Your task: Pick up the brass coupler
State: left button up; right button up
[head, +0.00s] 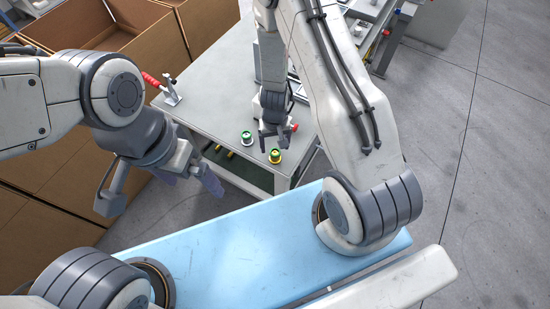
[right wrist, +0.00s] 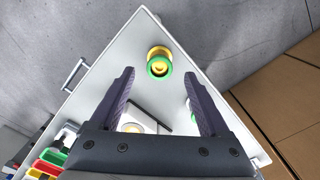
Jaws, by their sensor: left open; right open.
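The brass coupler (head: 275,156), a small yellow round piece with a green ring, stands near the front corner of the grey table (head: 215,85). In the right wrist view the coupler (right wrist: 159,61) lies just beyond and between the fingertips, not gripped. My right gripper (head: 274,140) is open above the table, close behind the coupler; its open fingers show in the right wrist view (right wrist: 159,78). My left gripper (head: 160,192) is open and empty, off the table's left front side.
A green and white round piece (head: 247,138) stands left of the coupler; my finger partly hides it in the wrist view. A red-handled clamp (head: 170,92) sits at the table's left edge. Open cardboard boxes (head: 120,38) stand to the left. Floor at right is clear.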

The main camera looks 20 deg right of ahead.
aim_at(275, 152)
notch_tip(275, 152, down, 5)
jog(key=b, duration=0.4)
jog(key=shift+r, duration=0.15)
grip_shut()
